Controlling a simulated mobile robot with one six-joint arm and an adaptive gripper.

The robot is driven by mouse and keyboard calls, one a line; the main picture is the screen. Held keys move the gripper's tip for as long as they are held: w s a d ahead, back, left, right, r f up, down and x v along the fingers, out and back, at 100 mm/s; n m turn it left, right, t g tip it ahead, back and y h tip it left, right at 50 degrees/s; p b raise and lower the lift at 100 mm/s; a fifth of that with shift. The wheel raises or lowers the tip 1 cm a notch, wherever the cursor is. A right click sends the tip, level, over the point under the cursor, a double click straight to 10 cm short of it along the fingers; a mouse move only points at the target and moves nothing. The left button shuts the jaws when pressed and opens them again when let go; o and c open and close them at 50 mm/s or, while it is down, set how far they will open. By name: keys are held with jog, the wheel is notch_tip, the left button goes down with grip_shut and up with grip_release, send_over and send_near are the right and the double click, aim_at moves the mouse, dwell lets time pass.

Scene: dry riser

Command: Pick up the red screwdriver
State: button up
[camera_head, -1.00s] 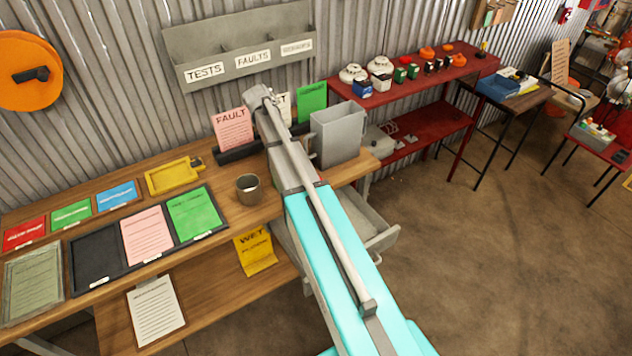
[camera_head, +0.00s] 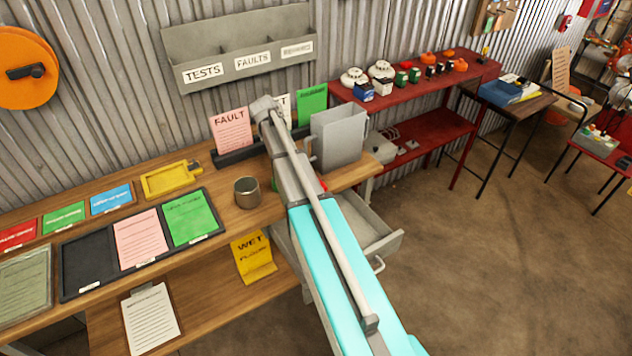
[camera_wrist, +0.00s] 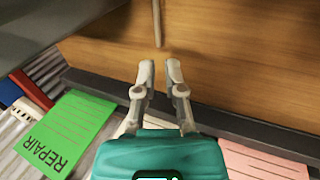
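I cannot clearly make out a red screwdriver. A small red bit (camera_head: 323,186) shows at the right edge of my arm over the bench, mostly hidden; I cannot tell what it is. In the wrist view, my gripper (camera_wrist: 160,68) has its two fingertips apart with a narrow gap and nothing between them. A thin pale rod (camera_wrist: 157,22) lies just ahead of the fingertips over the wooden bench top (camera_wrist: 220,50); I cannot tell what it belongs to. In the head view my arm hides the gripper.
A metal cup (camera_head: 247,192) stands left of my arm, and a grey bin (camera_head: 338,137) stands right of it. A dark card rack (camera_wrist: 110,88) holds a green REPAIR card (camera_wrist: 68,130) and a pink card (camera_wrist: 262,162). An open drawer (camera_head: 385,250) juts out under the bench.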

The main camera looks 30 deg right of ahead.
jog(key=shift+f, duration=0.15)
jog(key=shift+b+x, duration=2.4)
jog(key=shift+x, duration=0.1)
jog(key=shift+d, duration=0.1)
grip_shut()
jog(key=shift+r, duration=0.25)
